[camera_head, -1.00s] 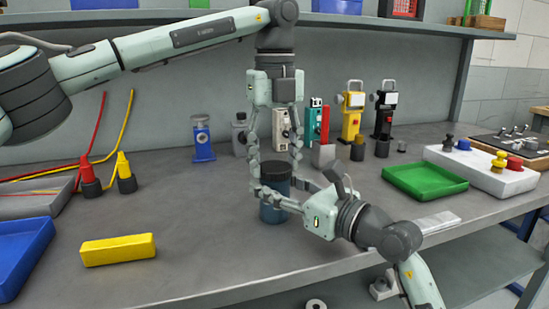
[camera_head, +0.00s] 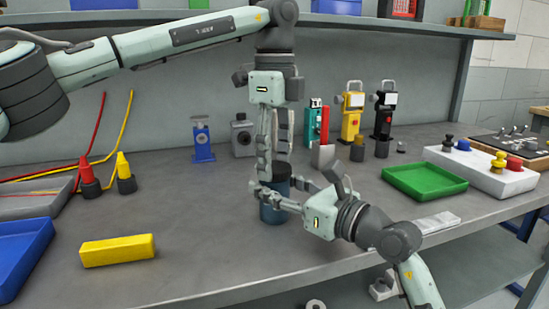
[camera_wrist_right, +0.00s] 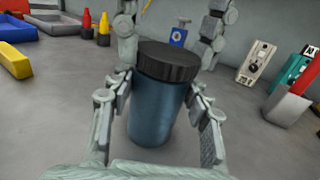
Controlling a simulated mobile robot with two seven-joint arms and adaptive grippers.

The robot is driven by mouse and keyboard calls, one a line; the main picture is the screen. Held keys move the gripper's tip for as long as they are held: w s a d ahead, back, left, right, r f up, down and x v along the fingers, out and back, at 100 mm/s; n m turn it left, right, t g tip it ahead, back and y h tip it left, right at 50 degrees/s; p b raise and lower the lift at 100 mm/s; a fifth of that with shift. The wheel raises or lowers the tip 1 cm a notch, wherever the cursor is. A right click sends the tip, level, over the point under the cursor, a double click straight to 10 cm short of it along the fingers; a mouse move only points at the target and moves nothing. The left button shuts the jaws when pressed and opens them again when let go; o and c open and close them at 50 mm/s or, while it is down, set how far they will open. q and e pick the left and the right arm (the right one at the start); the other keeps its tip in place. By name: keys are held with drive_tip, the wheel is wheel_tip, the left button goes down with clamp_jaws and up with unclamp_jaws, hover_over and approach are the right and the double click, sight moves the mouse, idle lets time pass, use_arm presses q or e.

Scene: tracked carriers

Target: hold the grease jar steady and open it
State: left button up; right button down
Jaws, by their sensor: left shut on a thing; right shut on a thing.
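The grease jar has a dark blue body (camera_head: 272,214) and a black ridged lid (camera_wrist_right: 168,61). It stands upright on the grey bench near its front edge. My left gripper (camera_head: 275,178) points straight down from above and is shut on the lid, with a finger on either side. My right gripper (camera_head: 279,196) comes in low from the front right and is shut on the jar body (camera_wrist_right: 158,112). The lid sits on top of the body with no visible gap. The left fingers partly hide the lid in the head view.
A yellow block (camera_head: 118,250) and a blue tray (camera_head: 22,255) lie to the left. A green tray (camera_head: 424,181) and a white control box (camera_head: 485,172) are at the right. Several devices stand along the back. The bench between the yellow block and the jar is clear.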

sight(274, 166)
use_arm(q)
drive_tip(key=shift+r, duration=0.15)
drive_tip(key=shift+r, duration=0.95)
drive_tip(key=shift+r, duration=0.1)
drive_tip(key=shift+r, duration=1.9)
use_arm(e)
drive_tip(key=c, duration=0.6)
unclamp_jaws()
drive_tip(key=shift+c, duration=0.2)
